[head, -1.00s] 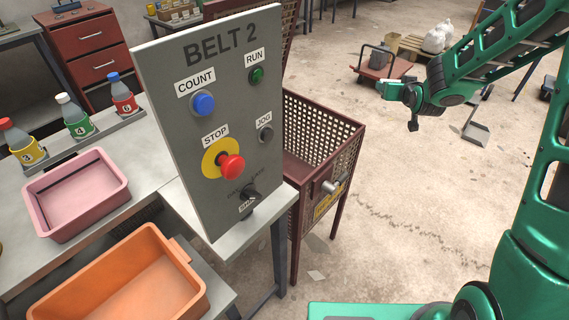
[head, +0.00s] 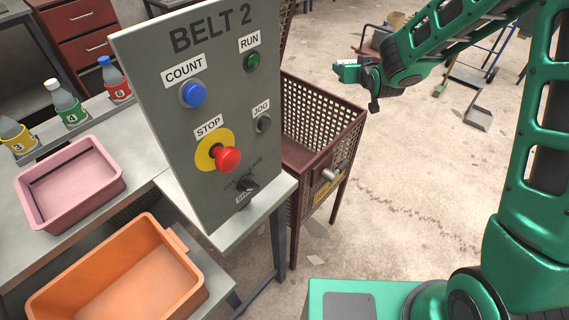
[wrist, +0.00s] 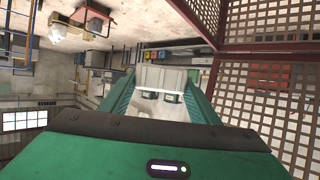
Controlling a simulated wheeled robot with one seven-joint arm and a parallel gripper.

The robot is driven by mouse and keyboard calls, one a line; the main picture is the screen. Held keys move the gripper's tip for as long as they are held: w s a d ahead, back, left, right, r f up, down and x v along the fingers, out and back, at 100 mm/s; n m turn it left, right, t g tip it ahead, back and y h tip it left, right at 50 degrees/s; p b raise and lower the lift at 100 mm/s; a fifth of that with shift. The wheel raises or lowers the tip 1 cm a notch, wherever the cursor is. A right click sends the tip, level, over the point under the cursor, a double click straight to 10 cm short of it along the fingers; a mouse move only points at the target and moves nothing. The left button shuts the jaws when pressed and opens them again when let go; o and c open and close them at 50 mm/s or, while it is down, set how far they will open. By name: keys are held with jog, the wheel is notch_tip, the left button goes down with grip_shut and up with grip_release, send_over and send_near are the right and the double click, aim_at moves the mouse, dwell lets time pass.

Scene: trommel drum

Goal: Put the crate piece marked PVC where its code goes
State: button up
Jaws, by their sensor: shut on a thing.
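My gripper (wrist: 158,98) shows in the wrist view with its two green fingers around a pale grey piece (wrist: 160,76), which it is shut on. No PVC mark can be read on the piece. In the head view the end of my arm (head: 347,71) is held out beyond the BELT 2 panel, above and right of the dark red mesh cage (head: 353,130). The held piece cannot be made out clearly there. No place marked PVC is readable in either view.
The grey BELT 2 panel (head: 165,85), with buttons and a red stop knob (head: 227,159), stands at the bench edge. A pink tray (head: 110,165) and an orange bin (head: 190,270) are left. Bottles (head: 65,100) stand behind.

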jog(key=s+a+n+y, duration=0.1)
jog(key=s+a, duration=0.2)
jog(key=a, duration=0.5)
jog(key=s+a+n+y, duration=0.1)
jog(key=s+a+y, duration=0.15)
jog(key=a, duration=0.55)
notch_tip(320, 180, down, 6)
jog(key=shift+s+a+f+g+h, duration=0.25)
jog(key=shift+a+g+h, duration=0.05)
jog(key=shift+g+h, duration=0.15)
jog(key=o, duration=1.2)
jog(key=shift+c, duration=0.2)
jog(key=v, duration=1)
jog(key=shift+s+d, duration=0.15)
jog(key=shift+s, duration=0.15)
